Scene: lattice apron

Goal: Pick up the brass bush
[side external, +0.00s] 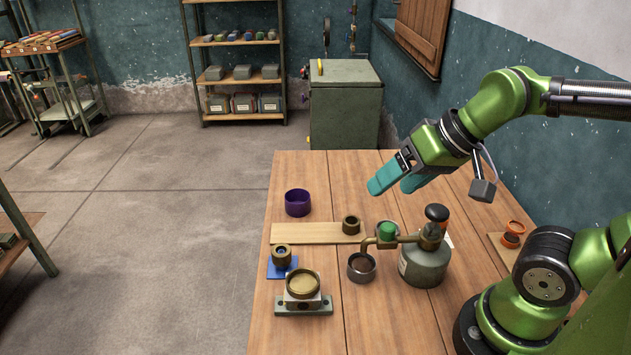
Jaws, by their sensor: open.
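My gripper (392,187) has teal fingers and is open, with nothing visible between them. It hangs above the back of the wooden table, tilted down to the left. A short dark brass ring (351,226), bush-like, stands on a pale wooden board (310,234), below and left of the fingers and apart from them. I cannot tell for certain which one is the brass bush.
A grey-green canister (424,265) with a black knob and brass pipe stands right of the board, beside a green cylinder (388,231). A dark cup (361,268), a brass-topped fixture (303,298) and a purple cup (297,203) stand nearby. Orange rings (514,229) lie right.

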